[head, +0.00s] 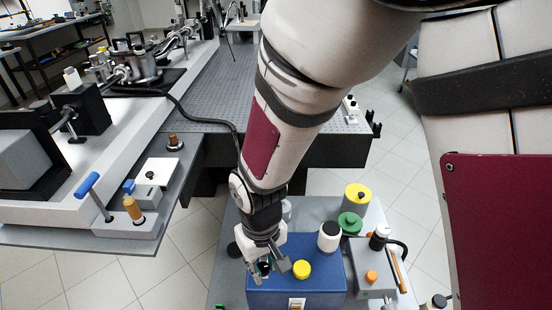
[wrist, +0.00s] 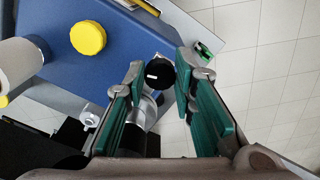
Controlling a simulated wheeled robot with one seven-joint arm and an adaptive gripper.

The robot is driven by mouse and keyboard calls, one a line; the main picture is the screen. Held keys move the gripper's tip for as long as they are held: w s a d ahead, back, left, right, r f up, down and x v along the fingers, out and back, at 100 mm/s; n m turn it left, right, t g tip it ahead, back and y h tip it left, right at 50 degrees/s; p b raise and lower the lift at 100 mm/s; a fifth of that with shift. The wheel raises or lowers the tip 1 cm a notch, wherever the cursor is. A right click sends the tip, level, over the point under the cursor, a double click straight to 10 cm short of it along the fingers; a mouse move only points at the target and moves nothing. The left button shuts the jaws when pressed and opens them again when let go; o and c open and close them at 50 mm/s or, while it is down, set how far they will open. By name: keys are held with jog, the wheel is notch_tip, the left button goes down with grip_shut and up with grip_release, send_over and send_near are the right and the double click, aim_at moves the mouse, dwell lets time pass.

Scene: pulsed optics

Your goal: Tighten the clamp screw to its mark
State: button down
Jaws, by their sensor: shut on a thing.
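A round black knob (wrist: 157,77) with a short white line on its face sits at the edge of the blue box (wrist: 115,50) in the wrist view. It looks like the clamp screw. A shiny metal cylinder (wrist: 147,106) lies just below it in the picture. My gripper (wrist: 161,72) has its green-padded fingers on either side of the knob, shut on it. In the head view my gripper (head: 262,270) points down at the left side of the blue box (head: 325,284). My fingers partly hide the knob there. I cannot make out a separate target mark.
A yellow knob (head: 302,269) and a white black-topped cylinder (head: 328,238) stand close to my gripper on the right. Floor shows left of the cart.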

aim_at(263, 269)
jog(key=shift+m+p, duration=1.1)
jog(key=shift+m, duration=0.5)
jog(key=c, duration=1.6)
grip_release()
jog(key=shift+r, duration=0.1)
notch_tip(263, 269, up, 12)
